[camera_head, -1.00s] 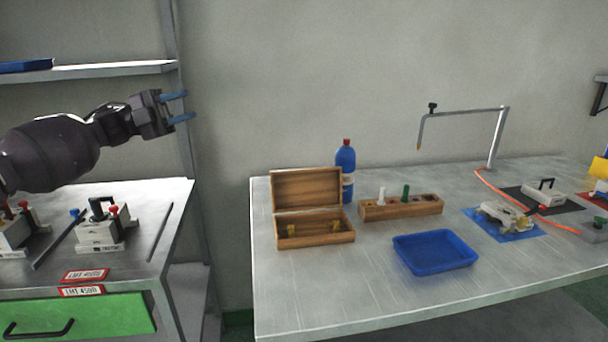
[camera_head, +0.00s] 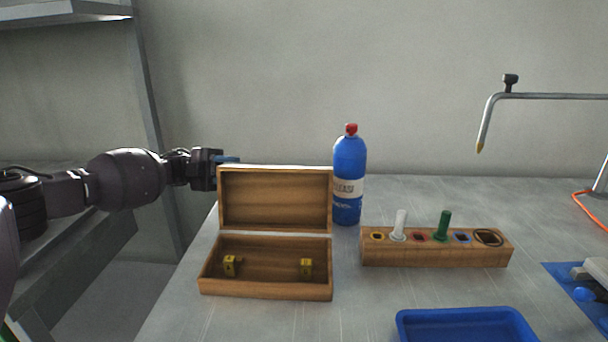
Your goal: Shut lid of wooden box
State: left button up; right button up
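The wooden box (camera_head: 265,289) stands on the grey table with its lid (camera_head: 275,199) open and upright at the back. Two small brass catches show inside the front of the box. My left gripper (camera_head: 228,160) is at the upper left corner of the lid. Its blue fingers point right and are partly hidden behind the lid's top edge, so its opening and any contact are unclear. My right gripper is not in view.
A blue bottle (camera_head: 347,181) with a red cap stands just right of the lid. A wooden holder (camera_head: 435,257) with a white and a green peg is to the right. A blue tray (camera_head: 466,325) lies at the front. A bent metal arm (camera_head: 550,96) hangs at upper right.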

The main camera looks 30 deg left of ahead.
aim_at(274, 173)
pick_arm(q)
jog(key=shift+w+d+f, duration=0.15)
jog(key=shift+w+f, duration=0.15)
jog(key=d, duration=0.3)
jog(key=d+r, duration=0.1)
jog(key=d, duration=0.3)
jog(key=w+d+r, duration=0.1)
jog(key=d, duration=0.2)
jog(key=shift+d, duration=0.25)
grip_shut()
